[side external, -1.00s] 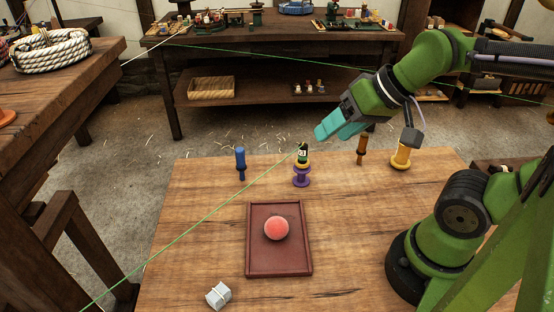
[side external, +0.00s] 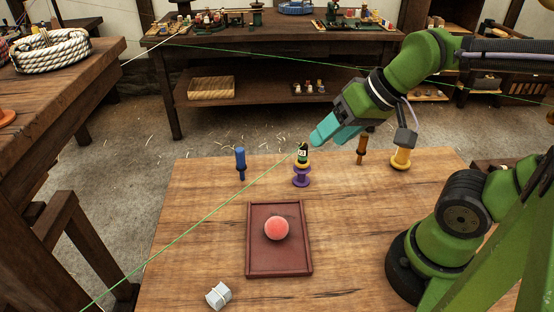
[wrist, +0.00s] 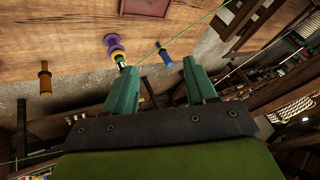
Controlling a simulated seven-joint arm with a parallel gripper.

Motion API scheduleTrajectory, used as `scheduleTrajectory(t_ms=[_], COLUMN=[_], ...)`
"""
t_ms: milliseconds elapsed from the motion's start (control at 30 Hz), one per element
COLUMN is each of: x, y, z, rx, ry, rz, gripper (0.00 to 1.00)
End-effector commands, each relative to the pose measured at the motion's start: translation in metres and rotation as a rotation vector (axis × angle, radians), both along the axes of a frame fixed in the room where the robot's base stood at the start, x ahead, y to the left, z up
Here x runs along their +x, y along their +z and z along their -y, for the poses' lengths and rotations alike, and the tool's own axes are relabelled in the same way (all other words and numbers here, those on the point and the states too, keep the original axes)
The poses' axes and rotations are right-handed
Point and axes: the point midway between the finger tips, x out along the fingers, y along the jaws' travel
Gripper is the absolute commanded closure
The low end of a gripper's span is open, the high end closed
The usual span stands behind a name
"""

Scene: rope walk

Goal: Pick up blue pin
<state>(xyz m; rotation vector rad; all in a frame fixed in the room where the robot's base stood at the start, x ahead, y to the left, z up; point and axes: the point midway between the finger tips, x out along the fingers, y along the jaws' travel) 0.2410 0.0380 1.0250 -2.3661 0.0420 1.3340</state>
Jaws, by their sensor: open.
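The blue pin (side external: 240,164) stands upright near the far left edge of the wooden table.
A brown pin (side external: 361,150) and a yellow spool (side external: 401,157) stand right. A red tray (side external: 262,268) holds a pink ball (side external: 276,228). A green line (side external: 190,230) crosses the view.

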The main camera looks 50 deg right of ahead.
Motion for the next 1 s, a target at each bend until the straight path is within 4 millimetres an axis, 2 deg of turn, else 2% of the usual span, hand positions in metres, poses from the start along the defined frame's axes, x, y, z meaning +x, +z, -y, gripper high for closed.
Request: scheduleTrajectory(t_ms=[167, 400, 600, 700, 767, 1000], x=[0.045, 0.131, 0.182, 0.193, 0.196, 0.213], y=[-0.007, -0.02, -0.023, -0.015, -0.017, -0.062], z=[-0.008, -0.016, -0.017, -0.013, -0.012, -0.01], rx=[-0.054, -0.201, -0.303, -0.327, -0.333, -0.333], ry=[0.07, 0.167, 0.204, 0.201, 0.202, 0.201], rz=[-0.106, -0.188, -0.187, -0.163, -0.16, -0.167], gripper=[0.44, 0.44, 0.44, 0.44, 0.44, 0.44])
